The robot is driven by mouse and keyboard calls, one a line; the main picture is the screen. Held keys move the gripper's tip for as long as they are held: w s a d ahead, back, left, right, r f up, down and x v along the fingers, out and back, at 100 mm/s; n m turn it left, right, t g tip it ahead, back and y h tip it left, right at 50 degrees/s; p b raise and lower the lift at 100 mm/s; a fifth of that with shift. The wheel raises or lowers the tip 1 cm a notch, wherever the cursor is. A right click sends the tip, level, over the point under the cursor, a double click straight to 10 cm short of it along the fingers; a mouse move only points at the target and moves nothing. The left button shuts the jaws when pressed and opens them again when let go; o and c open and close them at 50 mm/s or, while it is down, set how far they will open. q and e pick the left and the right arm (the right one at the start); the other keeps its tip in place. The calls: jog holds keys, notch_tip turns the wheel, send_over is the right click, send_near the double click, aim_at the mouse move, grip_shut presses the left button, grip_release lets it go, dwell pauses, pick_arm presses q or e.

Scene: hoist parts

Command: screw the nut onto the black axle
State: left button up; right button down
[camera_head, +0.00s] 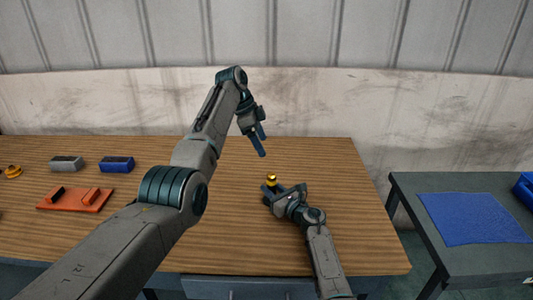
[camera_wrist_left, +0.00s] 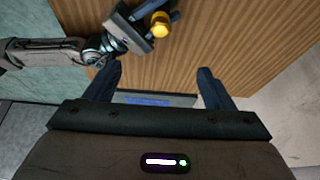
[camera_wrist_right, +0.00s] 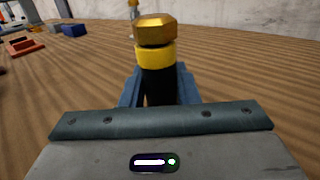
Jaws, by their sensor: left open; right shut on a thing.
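My right gripper (camera_head: 284,193) is low over the table's right part, shut on the black axle (camera_wrist_right: 158,88), which stands upright between its fingers in the right wrist view. A yellow collar (camera_wrist_right: 155,56) is around the axle's upper end. A gold hexagonal nut (camera_wrist_right: 155,29) sits on top of it; how far it is threaded cannot be told. The nut also shows in the left wrist view (camera_wrist_left: 160,28) and as a small gold spot in the head view (camera_head: 271,178). My left gripper (camera_head: 261,143) is open and empty, above and behind the nut, apart from it.
An orange tray (camera_head: 73,207), a grey block (camera_head: 66,163), a blue block (camera_head: 116,164) and a brass-coloured part (camera_head: 13,171) lie on the left of the wooden table (camera_head: 330,165). A dark side table (camera_head: 420,213) with a blue mat (camera_head: 472,219) stands at right.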

pick_arm(q)
jog(key=v, duration=0.5)
jog(key=shift+r, duration=0.1)
pick_arm(e)
jog(key=c, duration=1)
grip_release()
jog(key=shift+c, duration=0.2)
jog(key=v, duration=1.1)
